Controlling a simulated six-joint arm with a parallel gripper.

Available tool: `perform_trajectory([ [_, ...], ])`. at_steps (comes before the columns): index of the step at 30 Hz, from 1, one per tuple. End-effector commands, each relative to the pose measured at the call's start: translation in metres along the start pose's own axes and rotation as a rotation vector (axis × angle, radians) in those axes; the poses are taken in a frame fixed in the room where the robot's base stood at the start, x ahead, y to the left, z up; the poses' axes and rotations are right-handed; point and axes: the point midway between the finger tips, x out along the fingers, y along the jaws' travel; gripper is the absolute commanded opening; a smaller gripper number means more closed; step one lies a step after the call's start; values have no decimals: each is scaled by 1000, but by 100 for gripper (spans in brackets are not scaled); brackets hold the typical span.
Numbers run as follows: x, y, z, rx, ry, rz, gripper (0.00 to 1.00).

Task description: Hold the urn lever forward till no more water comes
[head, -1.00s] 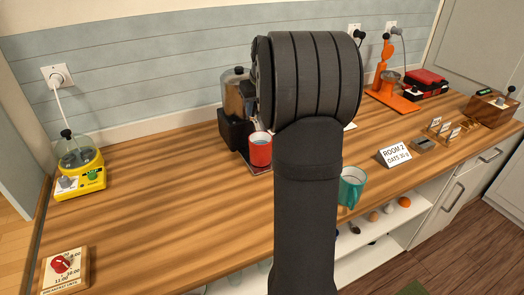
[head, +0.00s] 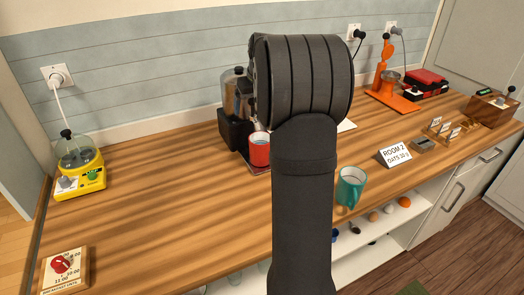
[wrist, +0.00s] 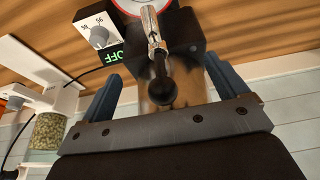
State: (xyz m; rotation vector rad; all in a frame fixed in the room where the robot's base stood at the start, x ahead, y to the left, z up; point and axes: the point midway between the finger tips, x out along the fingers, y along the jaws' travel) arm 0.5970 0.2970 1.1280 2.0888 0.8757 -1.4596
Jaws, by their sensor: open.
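The urn (head: 234,88) stands at the back of the counter on a dark base, partly hidden behind my arm in the head view. In the wrist view its metal lever (wrist: 153,28) ends in a black ball knob (wrist: 162,92). My gripper (wrist: 162,68) is open, with a blue-grey finger on either side of the knob; neither finger visibly touches it. The head view hides the gripper behind my arm. A red cup (head: 259,153) with pale bluish contents stands in front of the urn base. I cannot make out any water stream.
A control box (wrist: 98,35) with a dial and a green "OFF" display is beside the urn. A teal mug (head: 350,187) stands near the counter's front edge, close to my arm. A yellow appliance (head: 80,170) is far left. The left-middle counter is clear.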

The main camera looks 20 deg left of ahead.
Motion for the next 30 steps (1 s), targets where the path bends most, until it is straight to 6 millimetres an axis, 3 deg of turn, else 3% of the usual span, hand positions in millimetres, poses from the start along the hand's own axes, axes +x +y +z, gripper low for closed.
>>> perform_trajectory([
  [7, -6, 0, -1, 0, 0, 0, 91],
  [24, -72, 0, -6, 0, 0, 0, 91],
  [30, -79, 0, -7, 0, -1, 0, 91],
])
